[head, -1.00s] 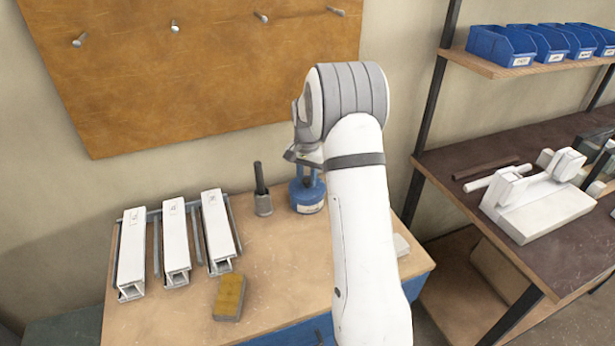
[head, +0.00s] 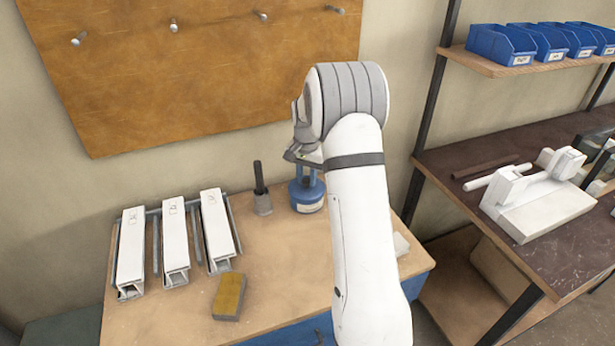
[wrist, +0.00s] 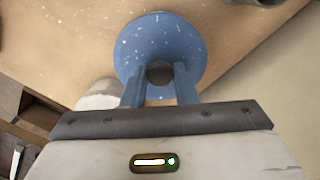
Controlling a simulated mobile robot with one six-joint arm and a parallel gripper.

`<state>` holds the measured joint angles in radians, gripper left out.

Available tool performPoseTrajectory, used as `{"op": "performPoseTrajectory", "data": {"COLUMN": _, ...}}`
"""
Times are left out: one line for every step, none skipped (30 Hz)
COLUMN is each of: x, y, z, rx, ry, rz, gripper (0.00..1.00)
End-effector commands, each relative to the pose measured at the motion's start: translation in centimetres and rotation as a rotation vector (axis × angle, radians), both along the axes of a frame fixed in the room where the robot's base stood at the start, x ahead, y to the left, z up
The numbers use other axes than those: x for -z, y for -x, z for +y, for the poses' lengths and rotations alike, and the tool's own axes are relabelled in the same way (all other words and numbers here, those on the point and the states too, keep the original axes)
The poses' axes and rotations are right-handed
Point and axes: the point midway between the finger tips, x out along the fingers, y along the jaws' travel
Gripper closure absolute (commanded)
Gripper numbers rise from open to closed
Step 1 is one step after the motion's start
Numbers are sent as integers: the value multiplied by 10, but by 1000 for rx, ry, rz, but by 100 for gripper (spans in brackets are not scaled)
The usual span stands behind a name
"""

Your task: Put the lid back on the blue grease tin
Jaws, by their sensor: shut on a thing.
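The blue grease tin (head: 307,199), with a pale label, stands upright at the back of the bench, partly behind my arm. My gripper (wrist: 160,74) is directly over it in the head view, pointing down. In the wrist view its two blue fingers are shut on the dark round knob of the blue speckled lid (wrist: 160,36). The lid covers the view of the tin from above. In the head view the lid is at the tin's top; whether it is seated or slightly above the rim I cannot tell.
A grey cup with a dark handle (head: 262,200) stands close left of the tin. Several white profiles (head: 174,243) lie in a rack at left. A yellow-brown block (head: 229,296) lies near the front edge. The bench's front middle (head: 275,270) is clear.

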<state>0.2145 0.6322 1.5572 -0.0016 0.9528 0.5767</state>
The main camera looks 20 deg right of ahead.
Motion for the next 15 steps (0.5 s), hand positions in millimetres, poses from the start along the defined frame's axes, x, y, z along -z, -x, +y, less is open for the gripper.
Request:
{"op": "performPoseTrajectory", "data": {"x": 0, "y": 0, "z": 0, "rx": 0, "ry": 0, "rz": 0, "gripper": 96}}
{"op": "performPoseTrajectory", "data": {"x": 0, "y": 0, "z": 0, "rx": 0, "ry": 0, "rz": 0, "gripper": 96}}
{"op": "performPoseTrajectory", "data": {"x": 0, "y": 0, "z": 0, "rx": 0, "ry": 0, "rz": 0, "gripper": 96}}
{"op": "performPoseTrajectory", "data": {"x": 0, "y": 0, "z": 0, "rx": 0, "ry": 0, "rz": 0, "gripper": 96}}
{"op": "performPoseTrajectory", "data": {"x": 0, "y": 0, "z": 0, "rx": 0, "ry": 0, "rz": 0, "gripper": 96}}
{"op": "performPoseTrajectory", "data": {"x": 0, "y": 0, "z": 0, "rx": 0, "ry": 0, "rz": 0, "gripper": 74}}
{"op": "performPoseTrajectory", "data": {"x": 0, "y": 0, "z": 0, "rx": 0, "ry": 0, "rz": 0, "gripper": 71}}
{"op": "performPoseTrajectory", "data": {"x": 0, "y": 0, "z": 0, "rx": 0, "ry": 0, "rz": 0, "gripper": 69}}
{"op": "performPoseTrajectory", "data": {"x": 0, "y": 0, "z": 0, "rx": 0, "ry": 0, "rz": 0, "gripper": 65}}
{"op": "performPoseTrajectory", "data": {"x": 0, "y": 0, "z": 0, "rx": -1, "ry": 0, "rz": 0, "gripper": 63}}
{"op": "performPoseTrajectory", "data": {"x": 0, "y": 0, "z": 0, "rx": -1, "ry": 0, "rz": 0, "gripper": 60}}
{"op": "performPoseTrajectory", "data": {"x": 0, "y": 0, "z": 0, "rx": -1, "ry": 0, "rz": 0, "gripper": 57}}
{"op": "performPoseTrajectory", "data": {"x": 0, "y": 0, "z": 0, "rx": -1, "ry": 0, "rz": 0, "gripper": 55}}
{"op": "performPoseTrajectory", "data": {"x": 0, "y": 0, "z": 0, "rx": -1, "ry": 0, "rz": 0, "gripper": 52}}
{"op": "performPoseTrajectory", "data": {"x": 0, "y": 0, "z": 0, "rx": -1, "ry": 0, "rz": 0, "gripper": 49}}
